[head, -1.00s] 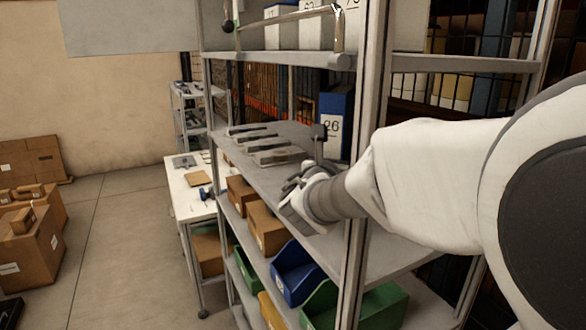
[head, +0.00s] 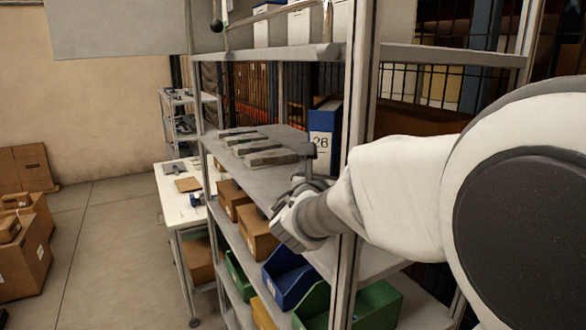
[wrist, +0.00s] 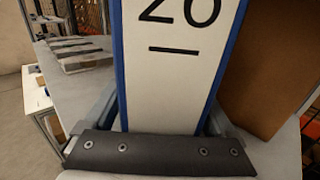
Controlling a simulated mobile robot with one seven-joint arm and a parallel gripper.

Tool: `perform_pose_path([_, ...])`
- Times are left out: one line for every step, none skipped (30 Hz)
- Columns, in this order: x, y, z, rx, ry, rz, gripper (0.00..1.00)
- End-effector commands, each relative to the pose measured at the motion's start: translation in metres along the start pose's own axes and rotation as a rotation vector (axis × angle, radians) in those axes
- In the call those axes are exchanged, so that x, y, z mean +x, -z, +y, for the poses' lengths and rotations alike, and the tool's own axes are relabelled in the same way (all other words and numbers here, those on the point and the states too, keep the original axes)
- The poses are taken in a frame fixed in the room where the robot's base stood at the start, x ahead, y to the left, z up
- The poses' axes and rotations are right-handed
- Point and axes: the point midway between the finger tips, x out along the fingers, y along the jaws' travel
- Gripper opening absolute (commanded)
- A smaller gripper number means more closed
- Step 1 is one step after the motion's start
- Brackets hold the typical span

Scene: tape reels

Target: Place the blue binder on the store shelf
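The blue binder (head: 325,125), with a white spine label reading 26, stands upright on the middle level of the store shelf (head: 262,184), close to the front post. In the wrist view, the spine of the binder (wrist: 165,90) fills the middle, upright and facing me. My gripper (head: 287,222) is at the shelf's front edge, in front of the binder. In the wrist view, my gripper's fingers (wrist: 163,115) lie to the left and right of the lower spine and look open, with a small gap at the left. The binder's base is hidden behind the gripper.
Several flat grey items (head: 262,146) lie on the same level, left of the binder. A brown box-like thing (wrist: 268,65) stands close to the binder's right. The shelf post (head: 358,150) is near my arm. Bins and cartons (head: 258,226) fill the level below.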

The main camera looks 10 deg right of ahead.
Motion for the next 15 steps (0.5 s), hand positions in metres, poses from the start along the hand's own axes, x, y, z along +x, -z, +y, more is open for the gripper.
perform_pose_path([0.0,0.0,0.0,0.0,0.0,0.0,0.9])
perform_pose_path([0.0,0.0,0.0,0.0,0.0,0.0,0.9])
perform_pose_path([0.0,0.0,0.0,0.0,0.0,0.0,0.9])
perform_pose_path([0.0,-0.001,0.0,0.0,0.0,0.0,0.9])
perform_pose_path([0.0,-0.002,0.0,0.0,0.0,0.0,0.9])
perform_pose_path([0.0,-0.003,0.0,0.0,0.0,0.0,0.9])
perform_pose_path([0.0,-0.005,0.0,0.0,0.0,0.0,0.9])
perform_pose_path([-0.001,-0.006,0.0,0.0,-0.001,0.0,0.9])
perform_pose_path([-0.008,-0.003,0.001,0.002,-0.002,0.0,0.9])
perform_pose_path([-0.012,-0.003,0.001,0.003,-0.003,-0.001,0.9])
perform_pose_path([-0.017,-0.003,0.001,0.003,-0.003,-0.002,0.9])
perform_pose_path([-0.024,-0.003,0.001,0.003,-0.003,-0.001,0.9])
perform_pose_path([-0.029,-0.003,0.001,0.002,-0.004,-0.001,0.9])
perform_pose_path([-0.035,-0.003,0.001,0.003,-0.004,-0.001,0.9])
perform_pose_path([-0.042,-0.003,0.001,0.003,-0.003,-0.002,0.9])
